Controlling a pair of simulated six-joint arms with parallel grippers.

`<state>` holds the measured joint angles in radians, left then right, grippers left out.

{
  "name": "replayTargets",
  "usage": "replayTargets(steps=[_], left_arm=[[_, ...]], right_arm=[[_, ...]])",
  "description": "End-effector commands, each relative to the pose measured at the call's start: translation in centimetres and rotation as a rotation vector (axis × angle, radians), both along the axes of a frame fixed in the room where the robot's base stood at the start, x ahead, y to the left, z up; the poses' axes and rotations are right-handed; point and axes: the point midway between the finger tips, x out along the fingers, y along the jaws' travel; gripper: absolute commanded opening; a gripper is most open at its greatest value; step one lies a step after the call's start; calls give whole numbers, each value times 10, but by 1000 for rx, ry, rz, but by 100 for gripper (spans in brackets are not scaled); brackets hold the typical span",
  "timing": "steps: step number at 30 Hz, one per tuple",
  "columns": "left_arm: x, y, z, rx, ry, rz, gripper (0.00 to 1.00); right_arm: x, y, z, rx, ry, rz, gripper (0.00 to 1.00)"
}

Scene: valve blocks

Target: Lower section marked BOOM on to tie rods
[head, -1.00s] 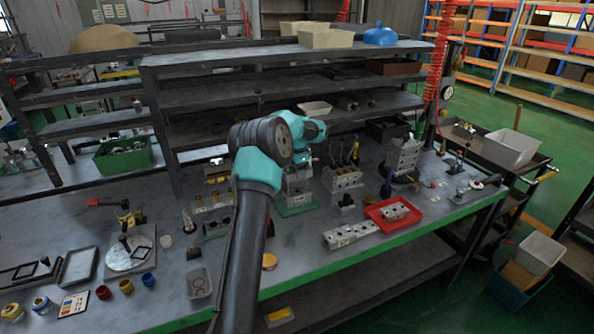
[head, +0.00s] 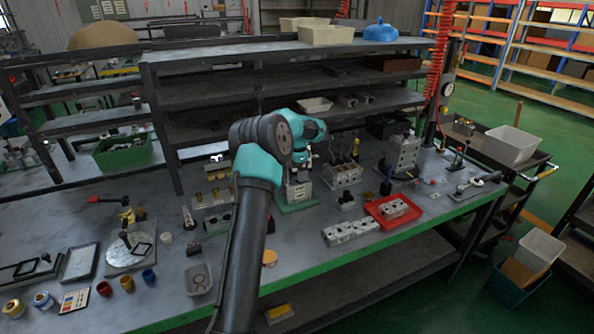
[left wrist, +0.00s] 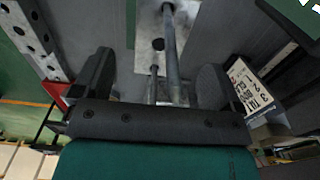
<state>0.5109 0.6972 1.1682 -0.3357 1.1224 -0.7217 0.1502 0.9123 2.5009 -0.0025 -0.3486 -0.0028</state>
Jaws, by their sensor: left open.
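My left gripper (head: 307,154) is above a grey valve block stack (head: 298,189) on a green mat (head: 299,207). In the left wrist view its two dark fingers (left wrist: 155,75) are spread with no section held between them. Metal tie rods (left wrist: 169,45) show between the fingers, over a pale block face with holes (left wrist: 148,35). The stack carries small pale labels in the head view, too small to read. I cannot make out which section is marked BOOM. My arm hides part of the area left of the stack. My right gripper is not in view.
A white card with numbered lines (left wrist: 249,84) shows beside the fingers. A lever valve bank (head: 343,174) stands right of the stack. A red tray (head: 392,211) and a long pale block (head: 350,231) lie in front. The shelf (head: 200,137) rises behind.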

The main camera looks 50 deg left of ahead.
Motion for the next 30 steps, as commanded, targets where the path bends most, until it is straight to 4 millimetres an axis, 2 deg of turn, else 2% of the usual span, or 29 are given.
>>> replayTargets(steps=[7, 11, 17, 30], left_arm=[[0, 0, 1, -1, 1, 0, 91], [0, 0, 9, 0, 0, 0, 91], [1, 0, 38, 1, -3, -1, 91], [1, 0, 123, 1, -3, 0, 91]], right_arm=[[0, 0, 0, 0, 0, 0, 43], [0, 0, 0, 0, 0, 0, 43], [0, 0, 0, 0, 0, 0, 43], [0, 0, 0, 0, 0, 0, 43]])
